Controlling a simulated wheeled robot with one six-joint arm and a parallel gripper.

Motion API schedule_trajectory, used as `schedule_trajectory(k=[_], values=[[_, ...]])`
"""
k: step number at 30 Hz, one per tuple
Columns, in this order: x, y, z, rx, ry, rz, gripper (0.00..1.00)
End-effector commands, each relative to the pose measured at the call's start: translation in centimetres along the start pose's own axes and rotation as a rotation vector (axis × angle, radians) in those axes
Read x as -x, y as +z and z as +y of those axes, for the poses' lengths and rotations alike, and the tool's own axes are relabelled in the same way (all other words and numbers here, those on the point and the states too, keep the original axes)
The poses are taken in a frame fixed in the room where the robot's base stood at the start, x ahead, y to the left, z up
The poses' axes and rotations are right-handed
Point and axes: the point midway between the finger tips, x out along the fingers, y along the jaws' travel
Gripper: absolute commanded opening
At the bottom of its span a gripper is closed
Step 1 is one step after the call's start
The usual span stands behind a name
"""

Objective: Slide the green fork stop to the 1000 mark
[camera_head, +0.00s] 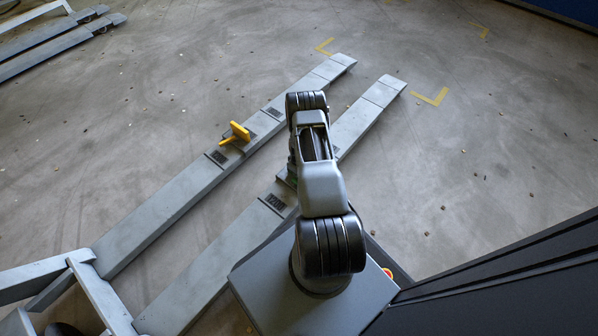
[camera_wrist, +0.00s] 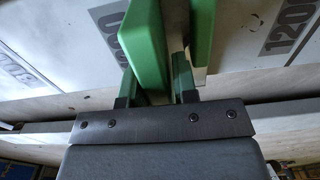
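The green fork stop (camera_wrist: 147,45) is in the wrist view, on the pale fork, between a label that ends in 000 (camera_wrist: 115,30) and the 1200 label (camera_wrist: 288,28). It partly covers the first label, which looks like 1000. A second upright green part (camera_wrist: 203,28) stands to its right. In the head view, my arm hides most of the stop; only a bit of green (camera_head: 293,182) shows.
A yellow stop (camera_head: 236,132) stands on the parallel fork (camera_head: 165,205). The near fork (camera_head: 215,268) carries a 1200 label (camera_head: 272,203). Another forked frame (camera_head: 50,48) lies at upper left. A dark wall or panel (camera_head: 510,280) is at lower right. Open floor (camera_head: 480,150) spreads right.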

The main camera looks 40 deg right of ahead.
Motion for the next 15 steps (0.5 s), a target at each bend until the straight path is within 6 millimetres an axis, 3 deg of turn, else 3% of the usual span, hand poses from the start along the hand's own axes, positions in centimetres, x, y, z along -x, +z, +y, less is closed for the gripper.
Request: schedule_trajectory(k=[9, 15], values=[[0.2, 0.0, 0.1, -0.001, 0.002, 0.002, 0.32], [3.0, 0.0, 0.2, -0.001, 0.004, 0.004, 0.32]])
